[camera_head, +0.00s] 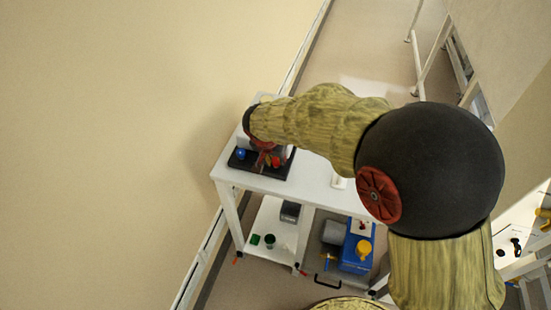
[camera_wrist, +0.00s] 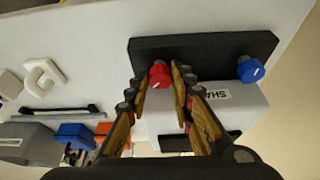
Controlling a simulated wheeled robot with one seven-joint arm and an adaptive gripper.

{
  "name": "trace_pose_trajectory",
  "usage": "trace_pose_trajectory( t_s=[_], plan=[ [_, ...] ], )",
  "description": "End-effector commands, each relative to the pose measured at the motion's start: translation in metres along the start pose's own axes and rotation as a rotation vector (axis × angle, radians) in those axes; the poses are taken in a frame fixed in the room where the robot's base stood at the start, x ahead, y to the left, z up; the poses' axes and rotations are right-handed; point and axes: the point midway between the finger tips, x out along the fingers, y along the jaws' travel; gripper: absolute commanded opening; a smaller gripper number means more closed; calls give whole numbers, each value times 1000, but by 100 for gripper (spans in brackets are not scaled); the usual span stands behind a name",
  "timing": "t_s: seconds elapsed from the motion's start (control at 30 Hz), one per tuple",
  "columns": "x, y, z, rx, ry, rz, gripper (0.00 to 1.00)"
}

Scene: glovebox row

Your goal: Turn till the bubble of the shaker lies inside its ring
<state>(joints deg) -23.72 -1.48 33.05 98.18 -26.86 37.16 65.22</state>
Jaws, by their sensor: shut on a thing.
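The shaker is a black plate (camera_wrist: 205,47) with a pale body labelled "SHA" (camera_wrist: 205,96), the rest of the label being cut off from view. In the head view its black plate (camera_head: 243,166) lies on the white table. A red knob (camera_wrist: 159,76) and a blue knob (camera_wrist: 251,70) sit at its two corners. My gripper (camera_wrist: 161,80) is shut on the red knob, one finger on each side. In the head view the blue knob (camera_head: 240,154) stands clear, left of my gripper. I cannot make out the bubble or its ring in either view.
The white table (camera_head: 318,185) has bare room right of the shaker. A lower shelf (camera_head: 273,228) holds a grey box and small green things. A blue machine (camera_head: 354,248) stands below right. The cream wall (camera_head: 110,140) is close on the left.

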Motion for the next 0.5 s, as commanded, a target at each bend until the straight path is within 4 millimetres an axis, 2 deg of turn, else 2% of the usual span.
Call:
trace_pose_trajectory(
  t_s=[0.5],
  plan=[
    [-1, 3, -1, -254, -1, -106, 0]
  ],
)
